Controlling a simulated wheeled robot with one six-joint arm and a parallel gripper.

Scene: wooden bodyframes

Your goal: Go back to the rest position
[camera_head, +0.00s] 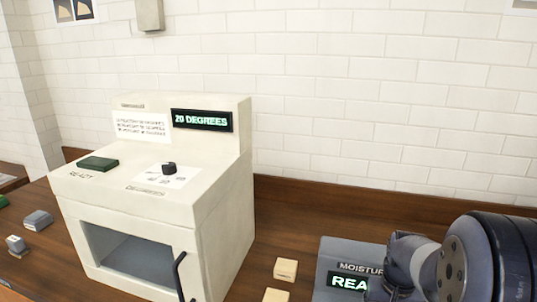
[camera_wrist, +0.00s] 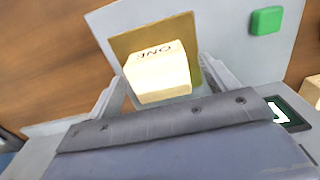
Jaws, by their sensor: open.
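In the wrist view my gripper (camera_wrist: 163,70) is open, with one finger on each side of a pale wooden block (camera_wrist: 160,74) marked "ONE". The block sits on a gold-coloured square plate (camera_wrist: 128,43) set in a light grey panel. I cannot tell whether the fingers touch the block. In the head view my arm reaches in from the right over the grey moisture device (camera_head: 325,262), and my fingertips are hidden there.
A white machine (camera_head: 218,205) with a "20 DEGREES" display (camera_head: 201,120) stands left of my arm. Two pale blocks (camera_head: 286,269) lie between it and the moisture device. A green button (camera_wrist: 266,20) and a small display (camera_wrist: 288,114) are right of my gripper.

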